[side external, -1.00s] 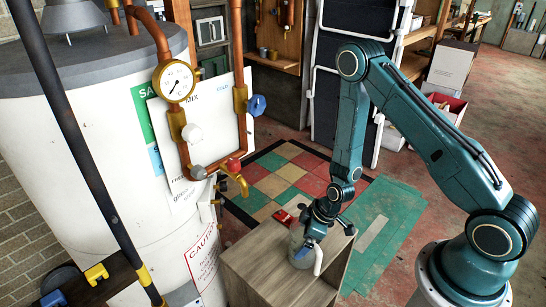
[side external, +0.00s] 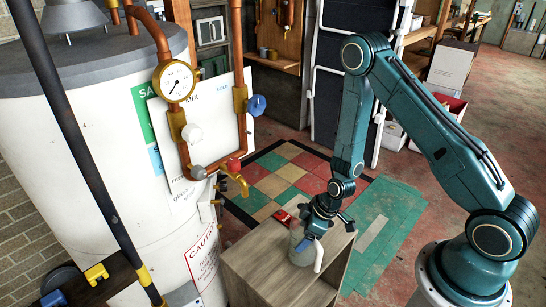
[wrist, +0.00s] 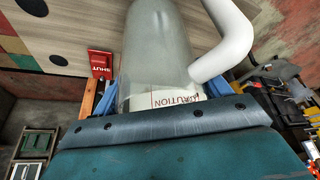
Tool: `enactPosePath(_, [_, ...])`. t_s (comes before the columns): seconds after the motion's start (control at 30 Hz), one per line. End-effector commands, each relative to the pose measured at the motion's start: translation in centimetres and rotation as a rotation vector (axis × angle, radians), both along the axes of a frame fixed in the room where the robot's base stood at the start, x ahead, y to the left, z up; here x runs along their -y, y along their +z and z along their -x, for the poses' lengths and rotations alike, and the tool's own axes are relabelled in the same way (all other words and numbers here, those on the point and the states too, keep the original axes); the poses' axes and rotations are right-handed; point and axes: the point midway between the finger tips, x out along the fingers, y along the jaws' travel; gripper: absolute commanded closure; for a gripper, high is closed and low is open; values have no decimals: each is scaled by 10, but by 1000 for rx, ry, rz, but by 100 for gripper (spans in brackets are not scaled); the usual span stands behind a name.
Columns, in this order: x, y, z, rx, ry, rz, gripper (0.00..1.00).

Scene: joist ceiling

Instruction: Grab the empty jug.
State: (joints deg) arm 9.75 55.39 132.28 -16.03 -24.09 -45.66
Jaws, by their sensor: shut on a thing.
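The jug (side external: 299,254) is a clear, greyish cylinder with a white handle (side external: 319,258), standing upright on the wooden cabinet top. In the wrist view the jug (wrist: 165,50) fills the middle, with its thick white handle (wrist: 228,45) curving off to the right. No contents can be made out in it. My gripper (side external: 307,243) comes down from above at the jug's upper part. In the wrist view its blue fingers show on either side of the jug, shut on it. The fingertips are partly hidden behind the gripper's body and the jug.
The wooden cabinet (side external: 262,272) has an open front at right. A red card reading SHUT (wrist: 100,63) lies on it near the jug. A large white tank (side external: 95,150) with copper pipes and a brass tap (side external: 235,182) stands at left. Open floor lies to the right.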

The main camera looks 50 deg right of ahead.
Motion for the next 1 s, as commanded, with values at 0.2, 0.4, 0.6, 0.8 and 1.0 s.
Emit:
enactPosePath(0.2, [0, 25, -1, 5, 0, 1, 50])
enactPosePath(0.4, [0, 53, -1, 7, 0, 1, 50])
enactPosePath(0.6, [0, 83, -1, 5, 0, 1, 50])
enactPosePath(0.8, [0, 113, -1, 7, -1, 0, 50])
enactPosePath(1.0, [0, 142, -1, 6, -1, 1, 50])
